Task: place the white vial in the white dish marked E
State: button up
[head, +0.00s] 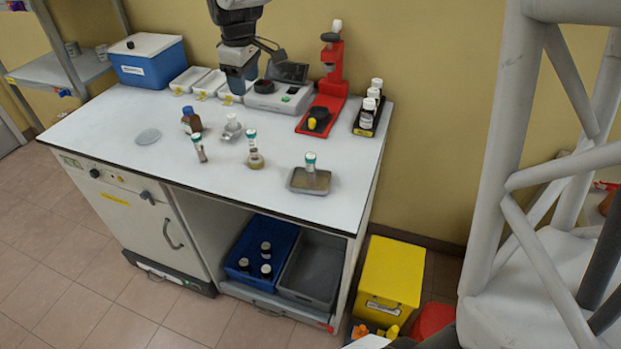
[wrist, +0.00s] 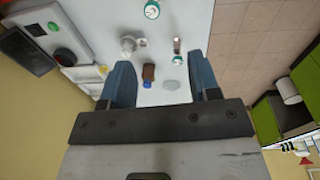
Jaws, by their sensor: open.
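A small white vessel (head: 232,126) stands mid-table and also shows in the wrist view (wrist: 130,46). Clear vials with white-and-teal caps stand nearby: one (head: 198,148) to its left, and one (head: 310,165) in a grey tray. I cannot tell which of these is the white vial. White dishes with yellow labels line the back: a left one (head: 191,77), a middle one (head: 208,83) and a right one (head: 228,98), partly behind my gripper. The letters are unreadable, so E cannot be told. My gripper (head: 238,93) points down over the back of the table, open and empty, its blue fingers (wrist: 162,72) apart.
A scale (head: 279,97), red stand (head: 325,90) and black bottle rack (head: 367,118) occupy the back right. The front left tabletop is clear.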

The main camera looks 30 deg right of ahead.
jog(key=s+f+m+t, duration=0.1)
jog(key=s+m, duration=0.8)
jog(key=s, duration=2.5)
jog(key=shift+s+d+f+m+t, duration=0.15)
jog(key=shift+d+f+m+t, duration=0.25)
jog(key=shift+f, duration=0.55)
